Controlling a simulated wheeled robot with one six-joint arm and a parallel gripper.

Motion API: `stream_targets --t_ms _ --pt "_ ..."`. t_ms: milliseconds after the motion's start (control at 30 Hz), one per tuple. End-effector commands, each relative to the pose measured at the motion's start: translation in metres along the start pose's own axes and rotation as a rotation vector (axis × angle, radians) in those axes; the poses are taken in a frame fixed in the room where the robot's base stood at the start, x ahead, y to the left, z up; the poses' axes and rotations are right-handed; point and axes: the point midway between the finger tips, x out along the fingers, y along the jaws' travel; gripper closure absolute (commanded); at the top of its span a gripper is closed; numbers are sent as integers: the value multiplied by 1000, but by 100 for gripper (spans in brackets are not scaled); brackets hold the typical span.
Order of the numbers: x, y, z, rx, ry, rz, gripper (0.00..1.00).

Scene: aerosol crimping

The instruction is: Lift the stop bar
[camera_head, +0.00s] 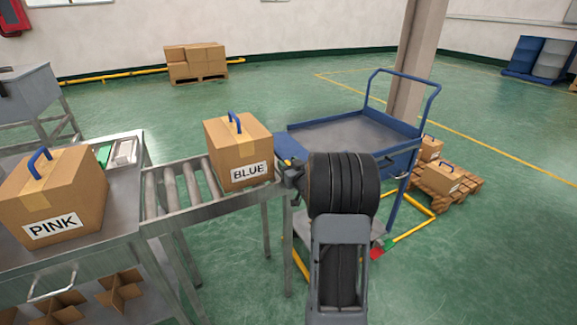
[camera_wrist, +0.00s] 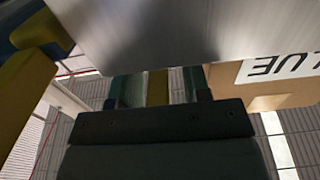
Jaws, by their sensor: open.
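A roller conveyor (camera_head: 215,205) runs from the left table, and the blue-handled carton labelled BLUE (camera_head: 240,155) stands on it near its right end. My gripper (camera_head: 290,170) is at that right end, mostly hidden by my arm. I cannot clearly make out the stop bar in the camera_head view. In the wrist view my gripper (camera_wrist: 158,88) is open, with a yellow strip (camera_wrist: 157,86) between its fingers; I cannot tell whether the strip is the stop bar or whether the fingers touch it. A steel plate (camera_wrist: 150,35) fills the top of that view, with the BLUE label on its right.
A carton labelled PINK (camera_head: 55,200) stands on the left table (camera_head: 105,235). A blue trolley (camera_head: 350,135) stands just right of the conveyor. Cartons rest on a pallet (camera_head: 458,185) further right. Open green floor lies behind.

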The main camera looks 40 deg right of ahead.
Motion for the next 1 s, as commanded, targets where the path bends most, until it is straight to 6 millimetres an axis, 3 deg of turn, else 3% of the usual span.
stream_targets --t_ms 267,700,1000 --pt "1 0 0 1 0 0 57" --pt "0 0 0 1 0 0 99" --pt "0 0 0 1 0 0 100"
